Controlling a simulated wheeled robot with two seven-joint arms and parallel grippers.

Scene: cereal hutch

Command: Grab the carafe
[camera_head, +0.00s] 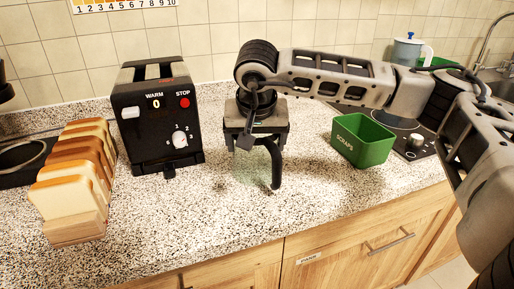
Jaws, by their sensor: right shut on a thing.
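The carafe appears as a faint, clear greenish glass body (250,168) with a curved black handle on its right. It is at the middle of the speckled counter, directly below my right gripper (257,138). My right gripper points down and is shut on the carafe near its top. The gripper hides the carafe's upper part, and the glass is hard to make out against the counter. I cannot tell whether its base touches the counter. My left gripper is not in view.
A black toaster (157,120) stands left of the carafe. Bread slices (70,180) stand in a row at the far left. A green SCRAPS bin (362,140) is on the right, before a black hob (414,150) and a pitcher (407,50). The front counter is clear.

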